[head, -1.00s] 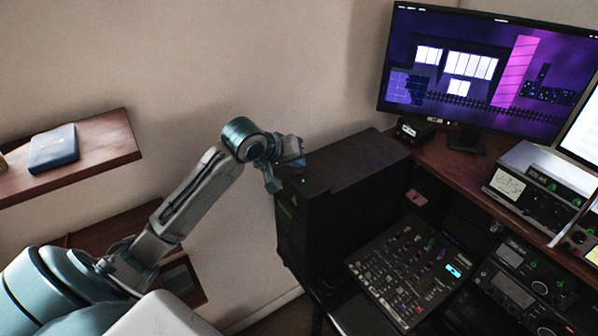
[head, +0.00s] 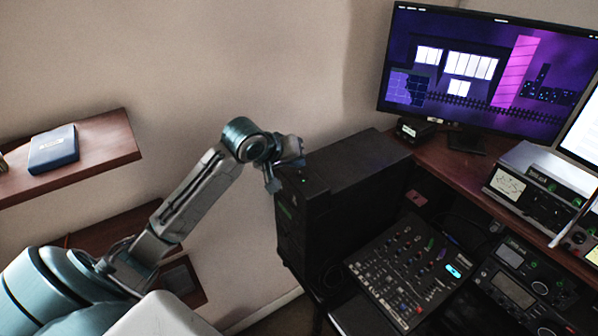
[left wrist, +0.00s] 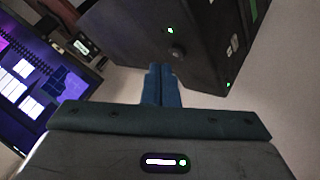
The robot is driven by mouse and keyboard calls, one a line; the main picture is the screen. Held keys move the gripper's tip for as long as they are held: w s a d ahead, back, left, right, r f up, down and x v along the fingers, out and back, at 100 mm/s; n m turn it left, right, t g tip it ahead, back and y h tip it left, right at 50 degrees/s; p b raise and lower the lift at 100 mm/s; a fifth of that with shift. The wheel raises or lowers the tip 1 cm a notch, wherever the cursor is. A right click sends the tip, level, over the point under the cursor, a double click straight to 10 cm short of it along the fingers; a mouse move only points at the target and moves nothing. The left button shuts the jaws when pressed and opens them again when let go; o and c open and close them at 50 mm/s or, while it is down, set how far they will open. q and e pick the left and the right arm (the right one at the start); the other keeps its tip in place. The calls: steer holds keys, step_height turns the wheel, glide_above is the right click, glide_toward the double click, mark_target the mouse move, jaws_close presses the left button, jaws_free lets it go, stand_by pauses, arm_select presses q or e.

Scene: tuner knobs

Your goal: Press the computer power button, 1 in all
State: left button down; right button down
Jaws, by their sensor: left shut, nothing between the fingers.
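The black computer tower (head: 350,165) stands left of the desk in the head view. In the left wrist view, its dark panel (left wrist: 208,30) carries a round dark knob-like button (left wrist: 178,52), with a small green light (left wrist: 170,30) beside it. My left gripper (head: 299,162) is over the near left top edge of the tower. In the left wrist view its blue fingers (left wrist: 161,72) are shut and empty, with their tips just below the button. I cannot tell whether they touch it. In the head view, the button is not clear. My right gripper is not in view.
A monitor (head: 485,70) stands on the wooden desk behind the tower. A mixer (head: 412,270) and radio units (head: 515,285) are to its right. Wall shelves (head: 95,165) with a blue book (head: 53,149) are at left. The wall above the tower is clear.

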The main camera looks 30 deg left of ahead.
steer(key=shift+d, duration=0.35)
arm_select(q)
steer(key=shift+f, duration=0.1)
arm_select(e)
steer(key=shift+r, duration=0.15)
arm_select(q)
steer(key=shift+f, duration=0.25)
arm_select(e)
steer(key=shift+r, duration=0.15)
arm_select(q)
steer(key=shift+f, duration=0.2)
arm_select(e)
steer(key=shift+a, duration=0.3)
arm_select(q)
steer(key=shift+f+p, duration=0.15)
steer(key=shift+p, duration=0.15)
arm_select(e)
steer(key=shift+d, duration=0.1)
arm_select(q)
steer(key=shift+r, duration=0.75)
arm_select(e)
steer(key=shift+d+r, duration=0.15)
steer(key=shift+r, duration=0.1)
